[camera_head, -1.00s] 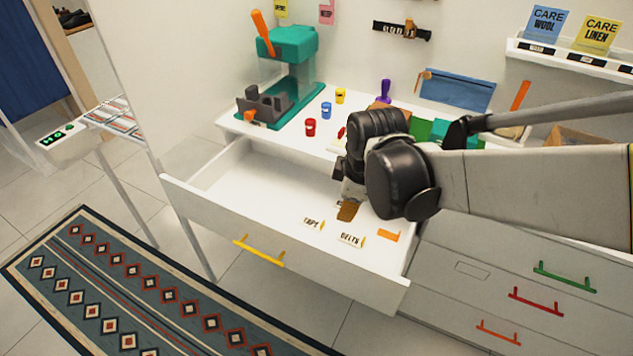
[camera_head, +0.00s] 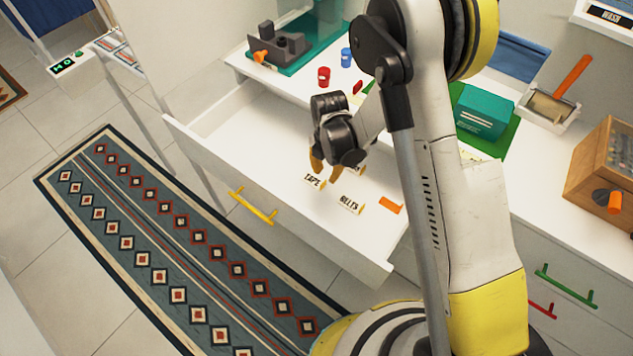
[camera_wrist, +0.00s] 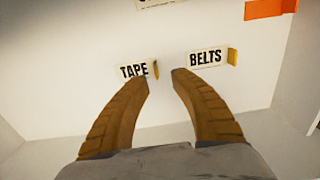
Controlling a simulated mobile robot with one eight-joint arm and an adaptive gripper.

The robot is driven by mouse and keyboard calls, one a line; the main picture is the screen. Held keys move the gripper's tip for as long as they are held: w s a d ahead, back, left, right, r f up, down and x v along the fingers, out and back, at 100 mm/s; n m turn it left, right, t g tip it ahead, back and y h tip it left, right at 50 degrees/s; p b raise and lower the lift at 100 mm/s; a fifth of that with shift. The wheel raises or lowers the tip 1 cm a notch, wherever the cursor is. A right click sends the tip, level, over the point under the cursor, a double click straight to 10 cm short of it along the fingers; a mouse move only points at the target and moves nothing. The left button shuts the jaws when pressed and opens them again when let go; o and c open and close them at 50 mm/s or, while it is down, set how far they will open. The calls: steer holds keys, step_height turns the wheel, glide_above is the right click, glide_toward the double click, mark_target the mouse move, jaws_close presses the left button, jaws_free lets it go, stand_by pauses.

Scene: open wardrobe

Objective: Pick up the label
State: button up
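The TAPE label (camera_head: 315,181) is a small white tag with black letters and a yellow end, lying in the open white drawer (camera_head: 243,150). The BELTS label (camera_head: 350,204) lies to its right. Both also show in the wrist view, TAPE (camera_wrist: 133,71) and BELTS (camera_wrist: 205,58). A third label (camera_wrist: 158,3) is cut off at the top of the wrist view, its text unreadable. My gripper (camera_wrist: 160,76) is open and empty, its brown fingers apart. In the wrist view its left fingertip overlaps the lower edge of TAPE; I cannot tell whether they touch.
An orange piece (camera_head: 390,205) lies near the drawer's right side. The drawer's walls surround the labels, and its floor to the left is clear. Red (camera_head: 323,77) and blue (camera_head: 346,57) containers stand on the counter behind. A wooden box (camera_head: 603,170) stands at the right.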

mark_target(323, 184)
steer(key=f+b, duration=0.1)
steer(key=f, duration=0.1)
steer(key=f+b, duration=0.1)
steer(key=f, duration=0.3)
steer(key=shift+w+a+f+b, duration=0.15)
steer(key=shift+a+f+b, duration=0.2)
steer(key=shift+a+b, duration=0.05)
steer(key=shift+r, duration=0.1)
steer(key=shift+c, duration=0.4)
jaws_close()
